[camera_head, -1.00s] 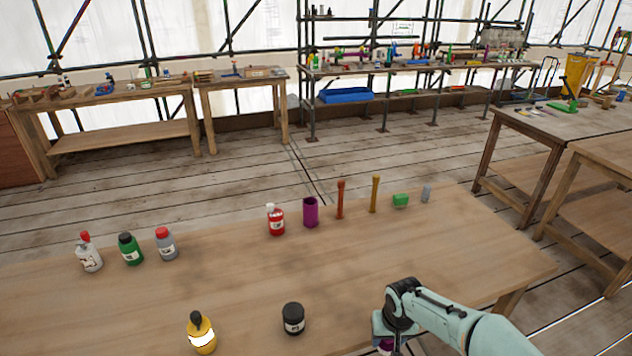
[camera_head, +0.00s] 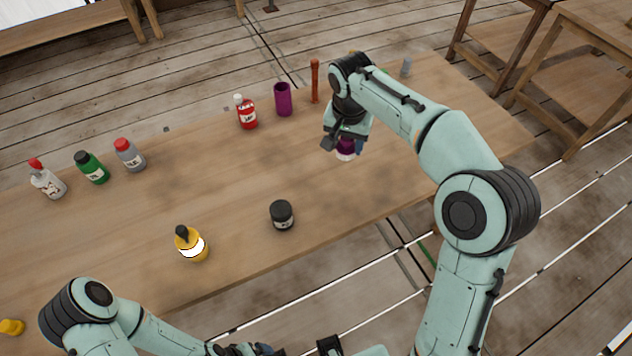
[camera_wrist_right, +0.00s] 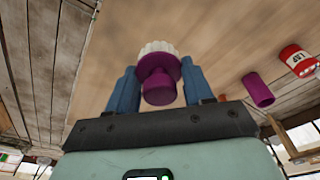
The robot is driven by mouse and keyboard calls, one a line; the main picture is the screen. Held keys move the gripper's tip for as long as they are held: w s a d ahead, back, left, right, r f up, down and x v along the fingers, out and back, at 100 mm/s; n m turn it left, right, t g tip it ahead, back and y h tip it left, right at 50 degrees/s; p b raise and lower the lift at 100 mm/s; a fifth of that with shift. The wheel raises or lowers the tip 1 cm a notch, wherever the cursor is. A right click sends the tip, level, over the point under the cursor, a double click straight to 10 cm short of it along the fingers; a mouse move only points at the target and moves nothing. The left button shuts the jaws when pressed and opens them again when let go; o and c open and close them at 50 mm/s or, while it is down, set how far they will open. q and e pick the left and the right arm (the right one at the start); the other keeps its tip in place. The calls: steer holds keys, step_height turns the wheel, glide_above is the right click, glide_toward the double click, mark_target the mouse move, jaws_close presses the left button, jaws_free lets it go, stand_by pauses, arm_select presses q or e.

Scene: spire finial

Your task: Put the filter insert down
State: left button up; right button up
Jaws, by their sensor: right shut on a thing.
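The filter insert is a purple piece with a white pleated end. My right gripper (camera_head: 343,143) is shut on it over the right half of the table. In the head view the insert (camera_head: 346,153) shows below the fingers, its white end low. In the right wrist view the insert (camera_wrist_right: 159,88) sits between the two blue fingers, its white end pointing away from the gripper. I cannot tell whether it touches the table. My left arm comes in at the bottom left; its gripper is too cut off at the lower edge to read.
On the wooden table (camera_head: 200,145), a purple cylinder (camera_head: 283,99), a red bottle (camera_head: 246,114) and an orange-brown stick (camera_head: 315,82) stand behind the gripper. A black jar (camera_head: 281,216) and yellow bottle (camera_head: 191,245) stand nearer me. Bare tabletop surrounds the held insert.

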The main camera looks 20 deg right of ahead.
mark_target(340, 193)
steer(key=shift+w+r, duration=0.15)
steer(key=shift+w, duration=0.05)
step_height(340, 193, down, 15)
steer(key=shift+s+r+b, duration=0.1)
steer(key=shift+r+b, duration=0.1)
steer(key=shift+b, duration=0.8)
steer(key=shift+f, duration=2.45)
arm_select(q)
steer(key=shift+s+f, duration=0.3)
steer(key=shift+f, duration=0.35)
steer(key=shift+s+f, duration=0.25)
steer(key=shift+f, duration=0.35)
steer(key=shift+a, duration=0.1)
arm_select(e)
steer(key=shift+f+b, duration=0.15)
steer(key=shift+b, duration=0.15)
arm_select(q)
steer(key=shift+f, duration=0.15)
arm_select(e)
steer(key=o, duration=1)
